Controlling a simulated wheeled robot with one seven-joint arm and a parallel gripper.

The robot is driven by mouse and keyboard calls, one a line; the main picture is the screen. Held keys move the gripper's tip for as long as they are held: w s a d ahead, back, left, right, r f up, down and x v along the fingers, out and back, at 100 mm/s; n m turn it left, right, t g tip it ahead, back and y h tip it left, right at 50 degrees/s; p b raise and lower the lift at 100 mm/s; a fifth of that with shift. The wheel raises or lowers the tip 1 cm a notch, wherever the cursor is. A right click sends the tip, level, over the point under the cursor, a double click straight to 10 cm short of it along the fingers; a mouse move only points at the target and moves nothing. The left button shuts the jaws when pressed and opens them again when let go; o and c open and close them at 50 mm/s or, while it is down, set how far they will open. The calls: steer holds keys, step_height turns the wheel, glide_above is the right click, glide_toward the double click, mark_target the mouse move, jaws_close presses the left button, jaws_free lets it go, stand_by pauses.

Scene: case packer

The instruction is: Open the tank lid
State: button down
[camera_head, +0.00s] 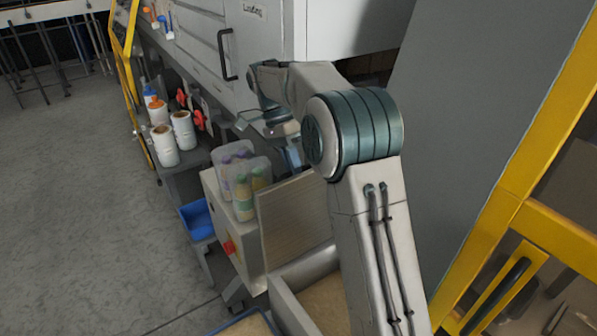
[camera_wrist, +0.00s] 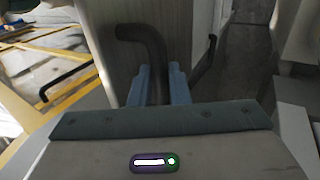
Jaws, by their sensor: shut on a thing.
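My gripper (camera_wrist: 158,84) has its two blue fingers shut on a dark curved handle (camera_wrist: 150,38) in the wrist view. The handle stands against a pale beige panel, which appears to be the tank lid (camera_wrist: 102,30). In the head view a beige ribbed panel, seemingly the same lid (camera_head: 293,222), stands steeply tilted above a pale-walled tank (camera_head: 287,305). Beige contents show inside the tank, so the lid is at least partly raised. My gripper shows small in the head view (camera_head: 293,155), near the panel's top edge; my arm hides part of the panel and tank.
White jars (camera_head: 165,145) stand on a grey shelf, with a blue bin (camera_head: 197,220) below. A white cabinet with a dark handle (camera_head: 227,55) stands behind. A yellow frame (camera_head: 520,185) is at right; floor at left is clear.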

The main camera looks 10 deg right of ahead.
steer(key=shift+w+a+f+g, duration=0.3)
steer(key=shift+w+a+f, duration=0.2)
steer(key=shift+w+f, duration=0.15)
steer(key=c, duration=1.4)
jaws_free()
steer(key=shift+o, duration=0.2)
steer(key=shift+r, duration=0.1)
steer(key=shift+r, duration=0.1)
steer(key=s+d+r, duration=0.4)
steer(key=d+r, duration=0.6)
steer(key=shift+d+r, duration=0.4)
